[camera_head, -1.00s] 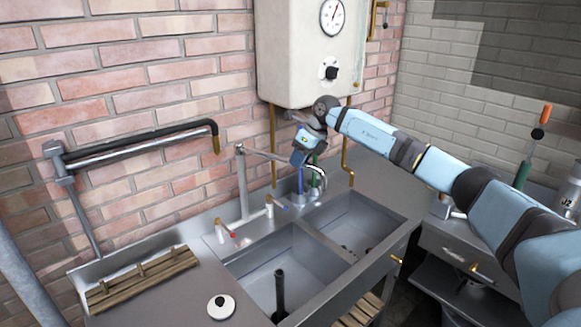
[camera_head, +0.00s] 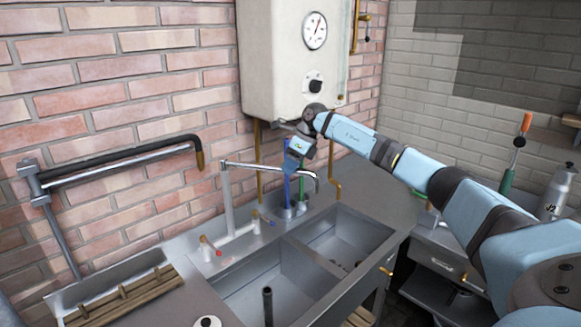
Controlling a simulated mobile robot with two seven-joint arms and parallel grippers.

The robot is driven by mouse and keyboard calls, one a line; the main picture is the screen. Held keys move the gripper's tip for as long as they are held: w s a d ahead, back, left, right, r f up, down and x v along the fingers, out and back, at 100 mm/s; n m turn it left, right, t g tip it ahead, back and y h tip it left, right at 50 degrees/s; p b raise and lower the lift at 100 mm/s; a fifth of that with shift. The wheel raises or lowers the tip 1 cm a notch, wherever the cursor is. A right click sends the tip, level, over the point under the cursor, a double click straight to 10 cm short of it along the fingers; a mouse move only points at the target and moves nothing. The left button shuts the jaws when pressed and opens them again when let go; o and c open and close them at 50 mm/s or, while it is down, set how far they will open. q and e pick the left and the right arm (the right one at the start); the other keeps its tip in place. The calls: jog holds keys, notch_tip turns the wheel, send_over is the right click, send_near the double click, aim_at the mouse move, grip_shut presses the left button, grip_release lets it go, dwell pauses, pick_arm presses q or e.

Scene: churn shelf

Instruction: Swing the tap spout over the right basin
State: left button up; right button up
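The tap is a metal mixer whose long spout (camera_head: 262,167) reaches right from an upright pipe (camera_head: 227,200) behind the sink. Its downturned tip appears near the back of the right basin (camera_head: 342,240); the exact overlap is hard to judge. The left basin (camera_head: 255,285) lies nearer, beyond a metal divider. My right gripper (camera_head: 291,165) points down close to the spout, behind it in the picture. I cannot tell whether they touch. Its fingers are small and partly hidden, so their opening is unclear. My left gripper is out of view.
A cream boiler (camera_head: 292,60) hangs above the tap. Blue and green upright items (camera_head: 294,190) stand behind the spout. A black-sleeved wall pipe (camera_head: 125,165) juts out at left. A dark standpipe (camera_head: 268,305) rises in the left basin.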

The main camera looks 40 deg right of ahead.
jog(key=shift+o, duration=0.9)
jog(key=b+v, duration=0.1)
jog(key=v, duration=1.3)
jog(key=shift+b, duration=0.4)
jog(key=shift+c, duration=0.3)
